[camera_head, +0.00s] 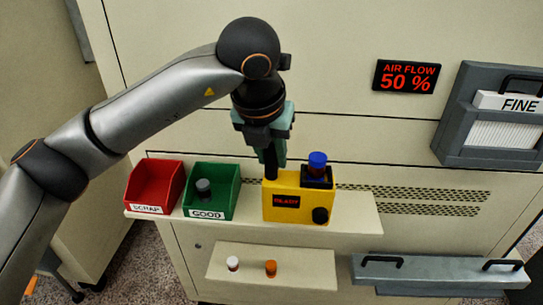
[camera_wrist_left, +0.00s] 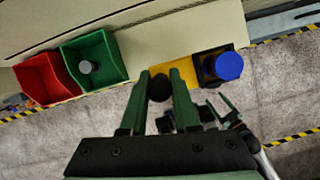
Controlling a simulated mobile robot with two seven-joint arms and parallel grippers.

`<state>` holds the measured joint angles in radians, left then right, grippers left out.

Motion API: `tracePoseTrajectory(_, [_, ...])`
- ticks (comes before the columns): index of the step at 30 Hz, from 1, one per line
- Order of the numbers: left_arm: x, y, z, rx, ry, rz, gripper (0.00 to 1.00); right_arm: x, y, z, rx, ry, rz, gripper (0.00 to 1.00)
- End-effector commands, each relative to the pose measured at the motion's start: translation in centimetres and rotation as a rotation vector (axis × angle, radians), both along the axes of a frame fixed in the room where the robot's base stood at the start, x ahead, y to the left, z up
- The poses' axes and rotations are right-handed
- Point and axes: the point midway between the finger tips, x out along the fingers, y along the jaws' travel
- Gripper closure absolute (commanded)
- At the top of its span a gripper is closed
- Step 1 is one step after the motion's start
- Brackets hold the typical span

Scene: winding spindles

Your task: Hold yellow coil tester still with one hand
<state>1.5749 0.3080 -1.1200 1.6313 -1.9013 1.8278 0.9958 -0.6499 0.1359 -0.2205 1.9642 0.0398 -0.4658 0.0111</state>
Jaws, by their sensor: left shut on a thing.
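The yellow coil tester (camera_head: 300,212) stands upright on the shelf, with a small red-lettered display and a black knob on its front. A blue-topped coil (camera_head: 317,161) sits in the black holder on its right side. My left gripper (camera_head: 271,166) comes down from above and is shut on the tester's black post. In the left wrist view its fingers (camera_wrist_left: 168,85) lie on both sides of the post's round top (camera_wrist_left: 159,88). My right gripper (camera_wrist_left: 222,111) shows small and partly hidden below the tester in the left wrist view; its jaw opening is unclear.
A red SCRAP bin (camera_head: 152,192) and a green GOOD bin (camera_head: 212,192), holding a grey spool (camera_head: 204,188), stand left of the tester. A white spool (camera_head: 233,263) and an orange one (camera_head: 271,268) stand on the lower shelf. The upper shelf's right end is clear.

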Motion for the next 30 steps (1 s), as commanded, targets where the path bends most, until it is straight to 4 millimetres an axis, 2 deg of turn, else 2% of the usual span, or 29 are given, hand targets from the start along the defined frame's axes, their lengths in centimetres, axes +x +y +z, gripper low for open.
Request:
tracePoseTrajectory(21, [4.3,0.4,-3.6,-0.003,-0.002,0.0,1.0,0.1,1.0,-1.1,0.01,0.007,0.021,0.26])
tracePoseTrajectory(30, [4.7,0.4,-3.9,-0.002,-0.003,0.001,1.0,0.2,1.0,-0.9,0.009,0.007,0.022,0.26])
